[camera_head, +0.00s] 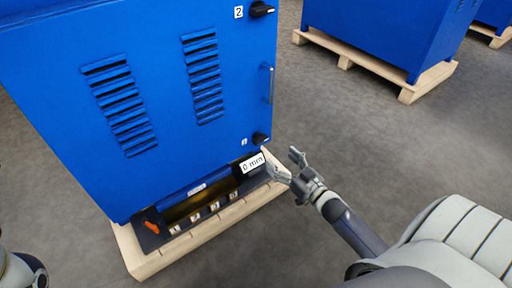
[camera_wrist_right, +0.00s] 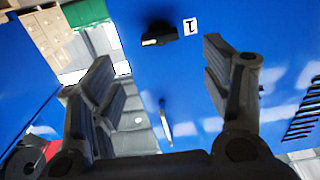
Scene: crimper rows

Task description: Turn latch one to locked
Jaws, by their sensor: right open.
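Latch one (camera_head: 260,138) is a small black knob low on the right edge of the blue cabinet door, beside a white label with a 1 (camera_head: 244,142). In the right wrist view the black latch (camera_wrist_right: 158,35) shows near the top, its white-marked end toward the left, with its label (camera_wrist_right: 190,27) beside it. My right gripper (camera_head: 287,164) is open and empty, below and right of the latch, apart from it. In the right wrist view its fingers (camera_wrist_right: 158,54) stand wide apart, with the latch seen between and beyond their tips. My left gripper is out of view.
Latch two (camera_head: 262,9) sits higher on the blue door (camera_head: 160,60), with a vertical handle (camera_head: 268,84) between the latches. A "0 mm" tag (camera_head: 253,163) and an open lower bay are near the gripper. The cabinet stands on a wooden pallet (camera_head: 190,242).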

